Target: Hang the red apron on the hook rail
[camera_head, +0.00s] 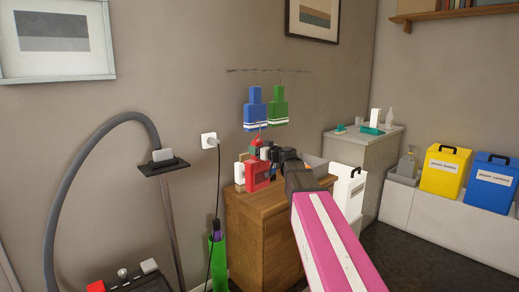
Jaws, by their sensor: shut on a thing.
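The red apron (256,174) is in front of the wall, low over the wooden cabinet, with a thin loop above it. My gripper (262,153) is at its upper part and is shut on it; the fingers are small and partly hidden. The hook rail (270,71) is a thin dark line on the wall, above and slightly right of the red apron. A blue apron (254,108) and a green apron (278,106) hang from it side by side, left of its right end.
The wooden cabinet (246,215) stands below the apron, with small items on top partly hidden. A wall socket (209,140) with a plugged cord is to its left. A vacuum hose (72,172) arches further left. Yellow (446,171) and blue (490,183) bins stand right.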

